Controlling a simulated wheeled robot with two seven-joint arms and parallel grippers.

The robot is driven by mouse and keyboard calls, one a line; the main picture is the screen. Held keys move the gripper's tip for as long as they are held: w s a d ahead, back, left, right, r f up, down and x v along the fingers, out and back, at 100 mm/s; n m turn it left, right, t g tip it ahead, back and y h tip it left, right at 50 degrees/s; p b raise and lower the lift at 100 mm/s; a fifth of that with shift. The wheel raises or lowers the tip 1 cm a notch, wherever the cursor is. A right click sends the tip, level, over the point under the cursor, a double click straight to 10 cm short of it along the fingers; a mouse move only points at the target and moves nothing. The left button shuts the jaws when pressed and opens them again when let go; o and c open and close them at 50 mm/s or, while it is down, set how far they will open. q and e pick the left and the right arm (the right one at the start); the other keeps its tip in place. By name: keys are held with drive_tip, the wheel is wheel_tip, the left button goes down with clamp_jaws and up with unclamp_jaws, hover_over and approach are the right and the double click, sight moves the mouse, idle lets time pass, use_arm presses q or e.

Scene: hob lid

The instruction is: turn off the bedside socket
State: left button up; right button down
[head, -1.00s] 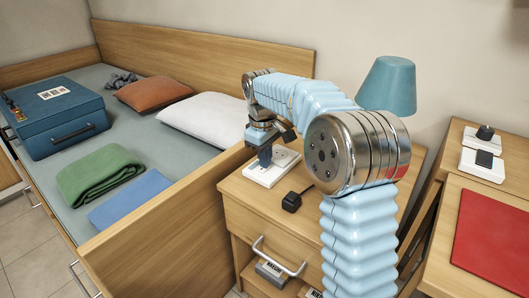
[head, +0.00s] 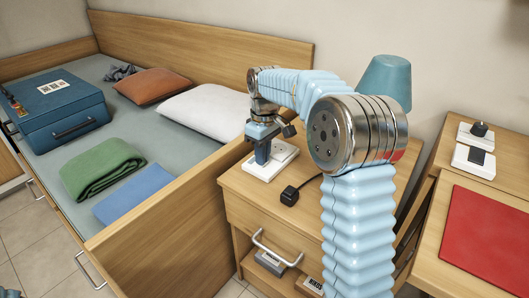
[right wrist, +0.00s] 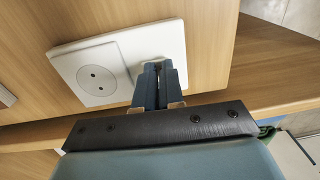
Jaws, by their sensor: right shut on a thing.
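The bedside socket (head: 284,153) is a white plate on top of the wooden nightstand. In the right wrist view, its round two-hole outlet (right wrist: 97,79) is on the left, with the plate's other half beside it. My right gripper (head: 262,163) reaches down to that other half. In the right wrist view its fingers (right wrist: 158,68) are close together at the plate. They are shut on what seems to be the switch there, which they mostly hide. The switch's position cannot be seen. My left gripper cannot be made out.
A black plug (head: 289,195) lies on the nightstand (head: 240,185) in front of the socket. A teal lamp (head: 386,83) stands behind my right arm. The bed's wooden side panel (head: 165,235) is close on the left. Another white plate (head: 474,158) is on the desk at right.

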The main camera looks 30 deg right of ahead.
drive_tip(key=shift+s+a+f, duration=0.15)
drive_tip(key=shift+a+f, duration=0.2)
drive_tip(key=shift+f, duration=0.1)
wheel_tip(320, 180, up, 5)
drive_tip(key=p, duration=0.4)
drive_tip(key=shift+d+f, duration=0.1)
drive_tip(key=shift+d, duration=0.05)
wheel_tip(320, 180, up, 10)
drive_tip(key=p, duration=0.1)
drive_tip(key=shift+w+d, duration=0.25)
drive_tip(key=shift+d, duration=0.2)
